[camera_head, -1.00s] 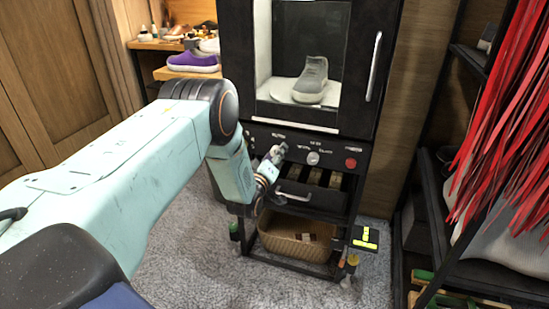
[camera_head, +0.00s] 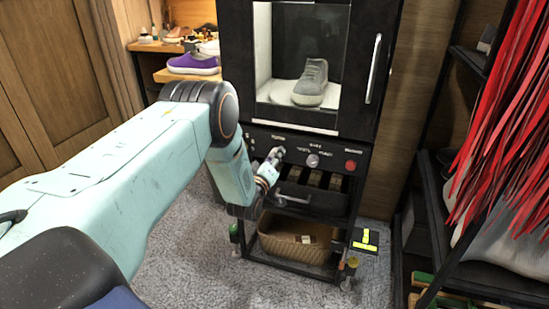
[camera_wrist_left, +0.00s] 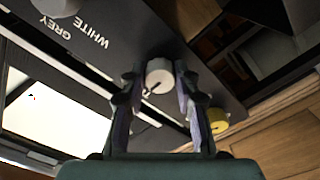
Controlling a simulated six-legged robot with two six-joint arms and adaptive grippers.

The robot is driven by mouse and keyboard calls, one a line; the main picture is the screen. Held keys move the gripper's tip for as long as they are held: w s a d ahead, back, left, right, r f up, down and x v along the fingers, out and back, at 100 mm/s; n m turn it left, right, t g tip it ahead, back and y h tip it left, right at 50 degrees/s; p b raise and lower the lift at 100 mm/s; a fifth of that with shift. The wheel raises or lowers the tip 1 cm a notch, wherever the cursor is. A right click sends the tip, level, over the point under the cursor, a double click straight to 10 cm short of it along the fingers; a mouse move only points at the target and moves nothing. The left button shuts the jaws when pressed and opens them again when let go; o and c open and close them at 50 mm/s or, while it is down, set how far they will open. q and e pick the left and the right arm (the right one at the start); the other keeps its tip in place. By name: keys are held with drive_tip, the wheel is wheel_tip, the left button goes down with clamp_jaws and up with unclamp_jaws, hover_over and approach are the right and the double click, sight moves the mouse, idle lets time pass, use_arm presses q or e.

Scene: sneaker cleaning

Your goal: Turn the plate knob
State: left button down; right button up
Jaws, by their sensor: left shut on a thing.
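The black cleaning cabinet (camera_head: 400,20) has a control panel below its glass window. My left gripper (camera_head: 275,156) reaches the left part of that panel. In the left wrist view its two fingers (camera_wrist_left: 156,90) stand on either side of a pale round knob (camera_wrist_left: 158,74) with a dark pointer line, which I take as the plate knob, and are shut on it. In the head view the gripper mostly hides this knob. My right gripper is not in view.
A silver knob (camera_head: 312,160) and a red knob (camera_head: 351,164) sit to the right on the panel. A drawer handle (camera_head: 292,200) and a wicker basket (camera_head: 290,246) are below. Red strips (camera_head: 510,110) hang at the right.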

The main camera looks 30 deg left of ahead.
use_arm(q)
drive_tip(key=shift+m, duration=0.3)
drive_tip(key=shift+a+r+m+p, duration=0.1)
drive_tip(key=shift+m+p, duration=3.75)
drive_tip(key=shift+m, duration=13.85)
drive_tip(key=c, duration=1)
unclamp_jaws()
